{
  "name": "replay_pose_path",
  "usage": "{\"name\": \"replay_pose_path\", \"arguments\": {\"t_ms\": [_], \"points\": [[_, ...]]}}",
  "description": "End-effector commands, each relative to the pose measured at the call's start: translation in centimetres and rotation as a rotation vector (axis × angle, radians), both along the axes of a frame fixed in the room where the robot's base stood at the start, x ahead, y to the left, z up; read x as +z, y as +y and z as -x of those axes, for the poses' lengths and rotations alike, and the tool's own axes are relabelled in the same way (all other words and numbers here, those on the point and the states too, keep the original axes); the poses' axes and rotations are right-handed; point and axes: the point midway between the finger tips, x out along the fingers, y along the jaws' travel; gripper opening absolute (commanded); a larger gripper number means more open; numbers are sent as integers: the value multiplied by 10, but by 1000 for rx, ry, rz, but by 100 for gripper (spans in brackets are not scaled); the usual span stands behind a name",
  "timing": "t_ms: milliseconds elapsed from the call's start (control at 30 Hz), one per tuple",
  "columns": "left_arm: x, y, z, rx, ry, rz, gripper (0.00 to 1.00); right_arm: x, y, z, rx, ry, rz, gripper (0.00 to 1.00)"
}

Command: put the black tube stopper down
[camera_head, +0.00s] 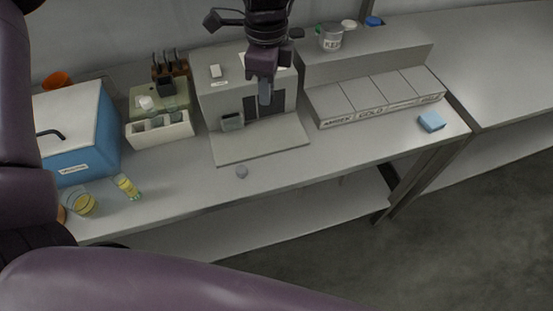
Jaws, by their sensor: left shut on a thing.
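My left gripper (265,94) hangs fingers down in front of the grey upright station (225,95) at the back of the bench. It is shut, high over the station's flat grey base plate (258,143). The black tube stopper is hard to make out; what the fingers hold is mostly hidden by the dark gripper. A small round grey piece (242,171) lies on the bench in front of the plate; I cannot tell what it is. My right gripper is not in view.
A blue box with a white lid (88,140), a white rack (160,132) and a yellow vial (128,187) stand left. Labelled bins (380,98) stand right of the station, with a blue block (432,121) beyond. The bench front is mostly clear.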

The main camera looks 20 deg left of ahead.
Motion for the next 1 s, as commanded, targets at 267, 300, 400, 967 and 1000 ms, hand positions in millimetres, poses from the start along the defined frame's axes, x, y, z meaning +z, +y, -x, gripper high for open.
{"name": "replay_pose_path", "arguments": {"t_ms": [267,300,400,967,1000], "points": [[1,-15,20,-647,-5,18,3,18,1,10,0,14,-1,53],[1,-16,22,-699,-7,19,3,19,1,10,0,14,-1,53],[-1,-18,24,-785,-10,20,3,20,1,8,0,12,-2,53],[-131,-19,27,-813,-5,24,3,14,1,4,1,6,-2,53],[-139,-19,26,-813,-6,24,3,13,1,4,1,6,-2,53]]}}
